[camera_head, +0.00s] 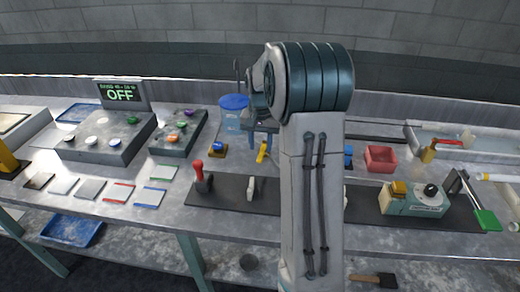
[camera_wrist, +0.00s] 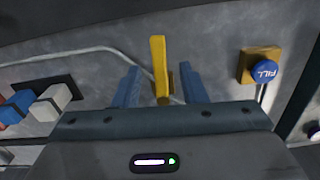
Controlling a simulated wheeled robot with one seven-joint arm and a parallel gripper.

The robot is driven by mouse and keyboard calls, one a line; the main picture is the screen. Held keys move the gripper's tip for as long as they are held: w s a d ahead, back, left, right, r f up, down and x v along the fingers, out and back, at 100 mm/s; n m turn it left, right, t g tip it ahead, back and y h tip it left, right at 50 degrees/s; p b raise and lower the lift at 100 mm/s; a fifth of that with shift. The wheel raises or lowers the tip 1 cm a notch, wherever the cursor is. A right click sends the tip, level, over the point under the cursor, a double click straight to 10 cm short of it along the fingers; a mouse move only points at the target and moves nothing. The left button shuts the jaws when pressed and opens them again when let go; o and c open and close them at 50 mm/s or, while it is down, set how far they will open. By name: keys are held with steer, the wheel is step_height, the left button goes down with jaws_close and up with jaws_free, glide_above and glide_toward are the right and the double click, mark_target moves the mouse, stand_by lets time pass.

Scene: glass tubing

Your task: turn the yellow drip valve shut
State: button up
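The yellow drip valve shows in the wrist view as a long yellow lever (camera_wrist: 158,62) pointing up the picture. In the head view the lever (camera_head: 263,153) is a small yellow bar at the back of the bench. My gripper (camera_wrist: 159,72) is open, with one blue finger on each side of the lever. Gaps show between the lever and both fingers, so it is not gripped. The gripper (camera_head: 261,140) also shows in the head view, just above the lever. My arm hides the bench to the right, and the valve's body is mostly hidden.
A blue FILL button on a yellow block (camera_wrist: 247,66) sits to the right in the wrist view. A blue and white block (camera_wrist: 48,103) and a pale tube (camera_wrist: 85,51) lie to the left. A blue-lidded container (camera_head: 233,118) stands behind, and a red-knobbed lever (camera_head: 199,172) stands in front.

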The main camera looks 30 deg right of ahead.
mark_target(262, 154)
steer(key=shift+f, duration=1.35)
jaws_close()
